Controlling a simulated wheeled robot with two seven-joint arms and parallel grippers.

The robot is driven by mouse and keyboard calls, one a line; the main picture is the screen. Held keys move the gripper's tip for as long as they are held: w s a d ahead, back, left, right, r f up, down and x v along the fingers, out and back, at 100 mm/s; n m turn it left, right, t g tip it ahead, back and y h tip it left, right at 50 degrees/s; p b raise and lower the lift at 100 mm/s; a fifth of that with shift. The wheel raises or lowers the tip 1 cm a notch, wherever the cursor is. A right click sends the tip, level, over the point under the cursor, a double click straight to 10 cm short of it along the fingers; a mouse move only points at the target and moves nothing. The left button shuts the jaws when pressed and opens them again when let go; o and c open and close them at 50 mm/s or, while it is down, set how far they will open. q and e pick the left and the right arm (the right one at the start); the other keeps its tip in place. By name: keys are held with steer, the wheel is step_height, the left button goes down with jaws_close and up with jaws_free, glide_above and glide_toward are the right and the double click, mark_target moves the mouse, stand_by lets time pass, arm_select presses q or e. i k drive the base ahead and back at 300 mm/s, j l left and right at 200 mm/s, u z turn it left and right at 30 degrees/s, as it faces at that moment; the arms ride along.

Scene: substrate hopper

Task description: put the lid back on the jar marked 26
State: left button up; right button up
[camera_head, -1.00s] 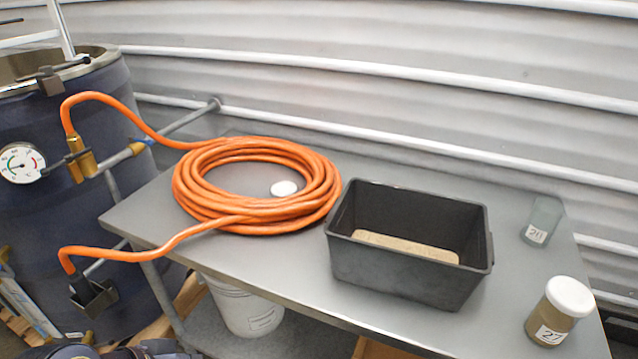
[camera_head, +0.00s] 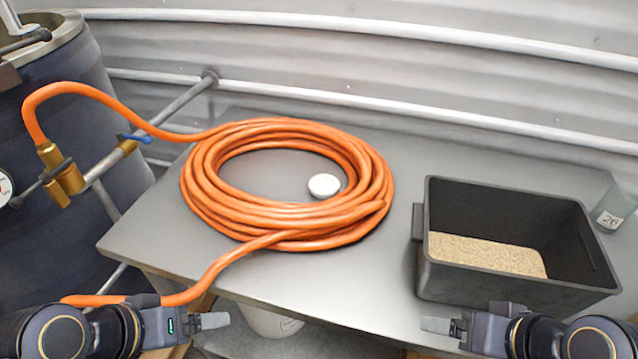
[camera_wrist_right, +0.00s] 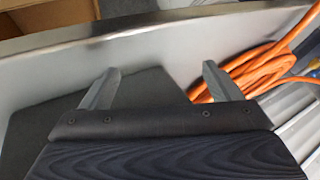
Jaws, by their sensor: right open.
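The white round lid (camera_head: 324,185) lies flat on the grey table inside the coil of orange hose, near its right inner side. The jar marked 26 (camera_head: 612,207) is clear glass, stands at the right edge of the head view behind the black tub, and shows no white lid; it is partly cut off. My left gripper (camera_head: 215,321) is at the table's front edge, left, apart from the lid; its finger gap does not show. My right gripper (camera_head: 435,325) is open and empty at the front edge; its spread fingers show in the right wrist view (camera_wrist_right: 160,85).
The orange hose coil (camera_head: 205,195) surrounds the lid and runs off to a brass fitting (camera_head: 62,172) on the dark tank (camera_head: 85,85). The black tub (camera_head: 500,285) with tan substrate stands between coil and jar. Bare table (camera_head: 395,150) lies behind the tub and coil.

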mark_target(619, 202)
steer(key=z, duration=1.75)
steer(key=k+j, duration=0.15)
steer(key=j, duration=0.2)
steer(key=k+j+z, duration=0.1)
steer(key=j, duration=0.25)
steer(key=k, duration=0.05)
